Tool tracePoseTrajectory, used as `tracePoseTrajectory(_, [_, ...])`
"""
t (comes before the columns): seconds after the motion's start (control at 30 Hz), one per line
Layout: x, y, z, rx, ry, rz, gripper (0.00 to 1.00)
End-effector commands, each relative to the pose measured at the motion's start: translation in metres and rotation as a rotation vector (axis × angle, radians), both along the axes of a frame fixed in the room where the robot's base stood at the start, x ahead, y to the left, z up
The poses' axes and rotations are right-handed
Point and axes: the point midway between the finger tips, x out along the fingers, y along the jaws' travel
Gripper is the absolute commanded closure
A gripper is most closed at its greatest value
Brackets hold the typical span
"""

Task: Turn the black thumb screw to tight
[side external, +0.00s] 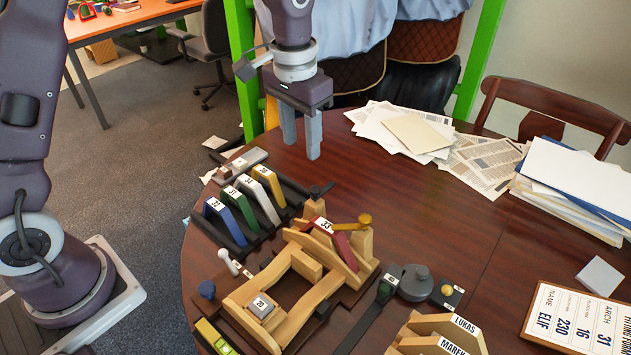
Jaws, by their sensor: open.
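My gripper (301,143) is open and empty, pointing down above the far side of the round table. A dark, wing-shaped screw head (320,190), which looks like the black thumb screw, sits at the far end of the wooden saddle fixture (290,262). It is below and slightly right of my fingertips, apart from them. How tight it is cannot be told. A dark red block (337,243) marked 33 sits across the fixture near a yellow knob (364,219). A grey block (262,307) marked 20 sits at its near end.
A rack of numbered blocks (243,206) stands left of the fixture. A dark grey round weight-like piece (416,281) stands right of it. Wooden name holders (437,335) are at the front. Papers (410,130) and a stack of folders (575,180) lie behind and right. The table's right middle is clear.

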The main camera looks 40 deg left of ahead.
Motion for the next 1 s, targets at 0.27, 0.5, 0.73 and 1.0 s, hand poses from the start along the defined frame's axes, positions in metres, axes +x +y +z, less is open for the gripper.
tracePoseTrajectory(0.27, [0.027, -0.010, -0.063, -0.013, 0.071, 0.000, 0.55])
tracePoseTrajectory(0.5, [0.026, -0.010, -0.108, -0.013, 0.070, -0.001, 0.55])
tracePoseTrajectory(0.73, [0.027, -0.010, -0.121, -0.013, 0.066, -0.001, 0.55])
tracePoseTrajectory(1.0, [0.027, -0.010, -0.121, -0.013, 0.066, -0.001, 0.79])
